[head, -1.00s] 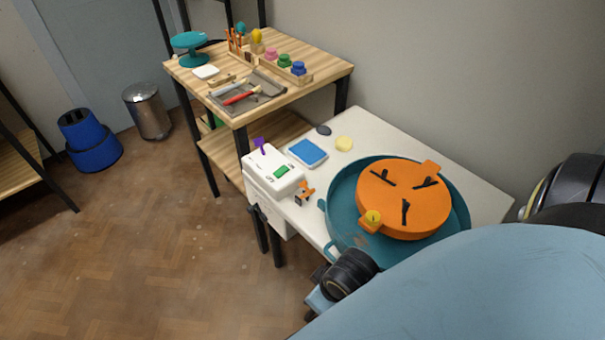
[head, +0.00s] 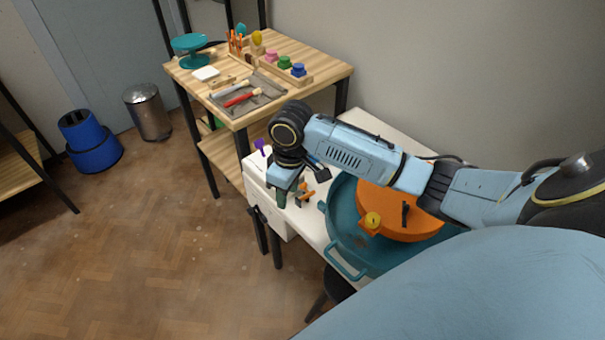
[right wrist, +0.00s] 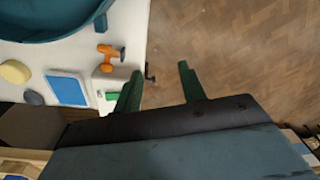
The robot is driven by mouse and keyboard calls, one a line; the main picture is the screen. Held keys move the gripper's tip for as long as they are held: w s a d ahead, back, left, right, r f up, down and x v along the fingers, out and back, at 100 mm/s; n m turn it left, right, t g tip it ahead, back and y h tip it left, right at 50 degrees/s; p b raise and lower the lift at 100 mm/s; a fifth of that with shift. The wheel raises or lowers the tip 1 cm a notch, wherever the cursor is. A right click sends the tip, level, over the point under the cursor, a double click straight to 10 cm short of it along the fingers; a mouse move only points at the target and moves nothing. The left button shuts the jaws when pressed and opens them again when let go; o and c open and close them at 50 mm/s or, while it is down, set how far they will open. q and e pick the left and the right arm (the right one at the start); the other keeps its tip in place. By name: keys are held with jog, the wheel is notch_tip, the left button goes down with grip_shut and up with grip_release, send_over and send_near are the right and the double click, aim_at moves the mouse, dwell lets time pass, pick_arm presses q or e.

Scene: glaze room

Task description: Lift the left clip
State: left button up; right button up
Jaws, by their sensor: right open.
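A teal pan (head: 341,222) sits on the white table and holds an orange disc (head: 395,225) with a yellow knob (head: 373,219) and black pieces. A small teal tab (head: 322,206) shows on the pan's left rim, and a teal loop (head: 346,270) on its near rim. I cannot tell which part is the left clip. The tab also shows in the right wrist view (right wrist: 101,22). My right gripper (head: 282,196) is open and empty, left of the pan near the table's left edge. In the right wrist view, floor shows between its fingers (right wrist: 159,86). My left gripper is not in view.
A small orange tool (head: 305,192) lies between gripper and pan. A white box (head: 254,172) with a purple piece (head: 260,146) is partly hidden by my arm. A blue-topped scale (right wrist: 68,89) and yellow sponge (right wrist: 15,71) are nearby. A wooden table (head: 325,68) stands behind.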

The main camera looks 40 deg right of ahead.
jog(key=w+d+r+m, duration=0.2)
jog(key=w+d+r, duration=0.3)
jog(key=d+r, duration=0.25)
jog(key=shift+g, duration=0.3)
jog(key=f+b, duration=0.1)
jog(key=f, duration=0.7)
jog(key=f+b, duration=0.1)
jog(key=f, duration=0.3)
jog(key=shift+s+d+b, duration=0.1)
jog(key=shift+d+b, duration=0.15)
jog(key=shift+b, duration=0.1)
jog(key=shift+f, duration=0.7)
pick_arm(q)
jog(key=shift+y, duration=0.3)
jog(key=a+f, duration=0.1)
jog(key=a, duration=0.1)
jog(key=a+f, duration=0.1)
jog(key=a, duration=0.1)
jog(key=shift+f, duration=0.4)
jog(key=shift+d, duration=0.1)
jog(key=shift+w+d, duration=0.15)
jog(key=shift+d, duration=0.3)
pick_arm(e)
grip_shut()
